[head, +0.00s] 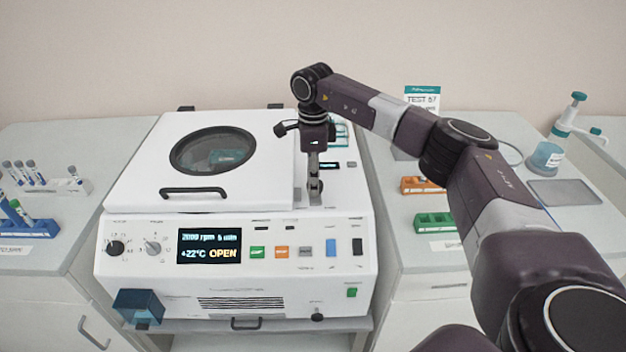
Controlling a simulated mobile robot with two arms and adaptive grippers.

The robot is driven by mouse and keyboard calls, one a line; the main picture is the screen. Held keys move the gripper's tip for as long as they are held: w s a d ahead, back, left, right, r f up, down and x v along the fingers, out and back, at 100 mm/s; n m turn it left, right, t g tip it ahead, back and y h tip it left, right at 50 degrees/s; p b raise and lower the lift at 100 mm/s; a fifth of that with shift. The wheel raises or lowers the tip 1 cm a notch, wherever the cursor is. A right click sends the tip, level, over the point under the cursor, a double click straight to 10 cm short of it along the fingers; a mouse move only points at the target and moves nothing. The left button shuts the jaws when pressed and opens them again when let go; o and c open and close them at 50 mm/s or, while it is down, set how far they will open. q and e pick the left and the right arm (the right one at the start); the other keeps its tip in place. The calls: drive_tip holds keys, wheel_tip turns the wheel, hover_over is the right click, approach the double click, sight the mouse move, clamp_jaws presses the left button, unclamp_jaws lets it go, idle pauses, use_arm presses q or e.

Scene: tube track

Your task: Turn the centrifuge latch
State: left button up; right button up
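The white centrifuge (235,295) stands in the middle, and its display (209,247) reads "OPEN". Its lid (135,175), with a round dark window and a black front handle (193,192), lies down flat as far as I can see. My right gripper (315,188) points straight down over the strip of the top just right of the lid. Its fingers look close together around a small grey part there, perhaps the latch, but they hide most of it. I cannot tell whether they touch or grip it. My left gripper is not in view.
Left of the centrifuge are a tube rack (62,187) and a blue rack (28,229). On the right are an orange rack (422,185), a green rack (434,222) and a dispenser bottle (546,157). A blue translucent box (138,305) is at the centrifuge's lower left front.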

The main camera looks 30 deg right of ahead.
drive_tip(key=o, duration=0.4)
drive_tip(key=shift+r, duration=0.1)
wheel_tip(320, 180, up, 12)
idle(0.4)
idle(0.4)
